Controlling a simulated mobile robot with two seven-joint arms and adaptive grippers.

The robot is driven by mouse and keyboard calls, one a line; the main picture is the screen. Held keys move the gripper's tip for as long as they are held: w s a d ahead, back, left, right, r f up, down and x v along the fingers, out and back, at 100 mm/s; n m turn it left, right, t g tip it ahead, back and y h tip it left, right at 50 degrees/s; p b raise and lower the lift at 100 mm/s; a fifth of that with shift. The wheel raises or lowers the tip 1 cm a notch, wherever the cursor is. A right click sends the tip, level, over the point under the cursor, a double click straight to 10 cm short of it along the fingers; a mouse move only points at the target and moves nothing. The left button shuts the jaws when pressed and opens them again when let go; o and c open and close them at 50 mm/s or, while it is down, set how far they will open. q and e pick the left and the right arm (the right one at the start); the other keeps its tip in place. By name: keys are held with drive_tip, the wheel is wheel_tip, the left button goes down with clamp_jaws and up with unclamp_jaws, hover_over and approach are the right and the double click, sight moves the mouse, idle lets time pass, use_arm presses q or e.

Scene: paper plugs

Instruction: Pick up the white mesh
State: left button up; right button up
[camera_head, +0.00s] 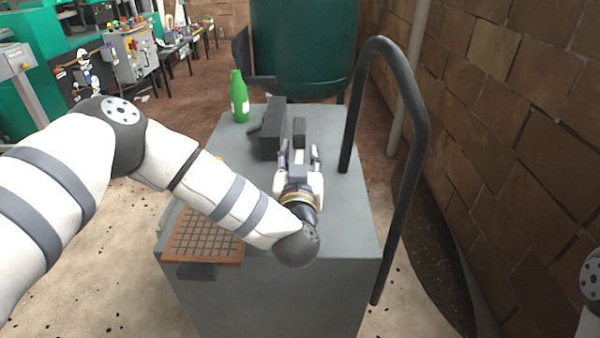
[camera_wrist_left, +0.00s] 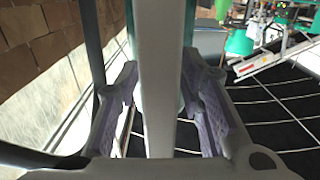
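My left gripper (camera_head: 299,158) is over the top of the grey cabinet and points away from me. Its fingers stand apart, with a dark upright bar (camera_head: 299,127) between or just beyond the tips. In the left wrist view, a pale straight bar (camera_wrist_left: 160,70) runs between the padded fingers of the left gripper (camera_wrist_left: 160,105), with slim gaps beside it. A grid of thin white lines on black (camera_wrist_left: 275,103) shows to its right; I cannot tell whether this is the white mesh. No clearly white mesh shows in the head view. My right gripper is out of view.
The grey cabinet (camera_head: 345,215) carries a green bottle (camera_head: 239,98), a dark grey block (camera_head: 271,132) close left of the gripper, and an orange-framed grid (camera_head: 203,240) at the front left. A black rail (camera_head: 412,165) rises at the right, near a brick wall (camera_head: 510,130).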

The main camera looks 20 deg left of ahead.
use_arm(q)
clamp_jaws()
drive_tip(key=shift+r, duration=0.1)
